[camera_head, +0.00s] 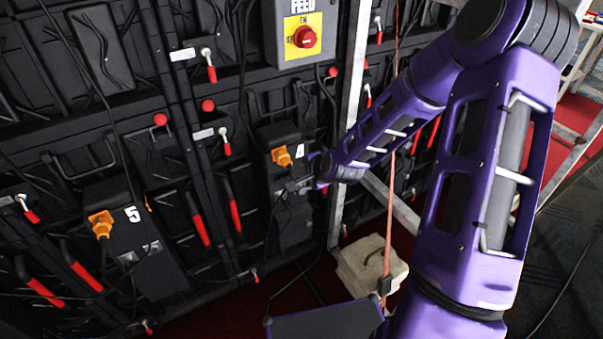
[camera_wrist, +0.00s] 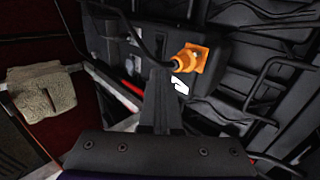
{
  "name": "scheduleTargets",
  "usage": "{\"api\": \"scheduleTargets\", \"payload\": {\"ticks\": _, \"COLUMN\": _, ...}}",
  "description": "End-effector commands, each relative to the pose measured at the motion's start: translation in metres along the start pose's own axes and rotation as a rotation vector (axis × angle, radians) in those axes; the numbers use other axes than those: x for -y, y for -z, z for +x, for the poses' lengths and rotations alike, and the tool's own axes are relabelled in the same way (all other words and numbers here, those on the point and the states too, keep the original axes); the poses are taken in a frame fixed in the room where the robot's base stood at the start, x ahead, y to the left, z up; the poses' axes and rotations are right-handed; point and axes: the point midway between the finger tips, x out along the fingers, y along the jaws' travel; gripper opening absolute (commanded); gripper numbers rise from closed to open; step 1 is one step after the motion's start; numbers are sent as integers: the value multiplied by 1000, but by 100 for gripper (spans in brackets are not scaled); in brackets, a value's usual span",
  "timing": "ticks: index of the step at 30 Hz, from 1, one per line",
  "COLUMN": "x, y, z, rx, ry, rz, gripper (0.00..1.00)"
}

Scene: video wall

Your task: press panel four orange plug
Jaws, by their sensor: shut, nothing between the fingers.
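The orange plug (camera_head: 283,157) sits on the black box of panel four (camera_head: 290,222), beside a white label. In the wrist view the orange plug (camera_wrist: 192,60) shows at upper centre, with a black cable running from it and a partly covered white label below. My gripper (camera_wrist: 160,72) is shut and empty, pointing at the box, with its tip just left of and below the plug. In the head view my gripper (camera_head: 304,186) is small and dark, right of and slightly below the plug. I cannot tell whether the tip touches the plug or box.
Panel five (camera_head: 140,245) with its own orange plug (camera_head: 101,224) stands at the left. A metal post (camera_head: 345,100) rises close to my arm, and a pale block (camera_head: 370,265) lies at its foot. Cables and red-handled levers (camera_head: 233,208) surround the boxes.

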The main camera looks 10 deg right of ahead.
Motion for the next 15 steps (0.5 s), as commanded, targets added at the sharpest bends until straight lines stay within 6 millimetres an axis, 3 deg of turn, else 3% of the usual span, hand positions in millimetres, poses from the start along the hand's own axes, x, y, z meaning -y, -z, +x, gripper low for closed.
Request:
{"api": "scheduleTargets", "payload": {"ticks": 2, "x": 2, "y": 0, "z": 1, "rx": 1, "ry": 0, "rz": -1, "gripper": 0}}
{"api": "scheduleTargets", "payload": {"ticks": 9, "x": 4, "y": 1, "z": -59, "rx": -3, "ry": 0, "rz": 0, "gripper": 0}}
{"api": "scheduleTargets", "payload": {"ticks": 15, "x": 3, "y": 1, "z": -88, "rx": -1, "ry": 0, "rz": 1, "gripper": 0}}
